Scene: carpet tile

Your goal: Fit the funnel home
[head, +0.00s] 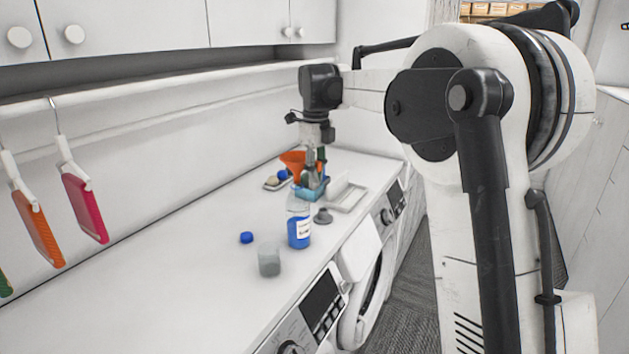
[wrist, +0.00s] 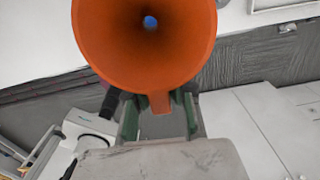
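The orange funnel (wrist: 145,70) fills the upper middle of the wrist view, its wide mouth facing the camera. Something blue shows through its hole. Its short tab (wrist: 159,103) lies between the two fingers of my gripper (wrist: 160,118). Gaps show beside the tab, but the rim hides the fingertips, so I cannot tell whether they grip. In the head view the funnel (head: 293,159) is just left of my gripper (head: 313,172); its spout is hidden. A clear bottle (head: 299,221) with blue liquid and a white label stands upright, nearer the camera.
A blue caddy (head: 312,192) with tools stands below my gripper. A small tray (head: 272,187) holds small items to its left; a white tray (head: 347,198) lies right. A grey stopper-like piece (head: 323,216), a blue cap (head: 246,237) and a cup (head: 269,260) are near the bottle. The left counter is clear.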

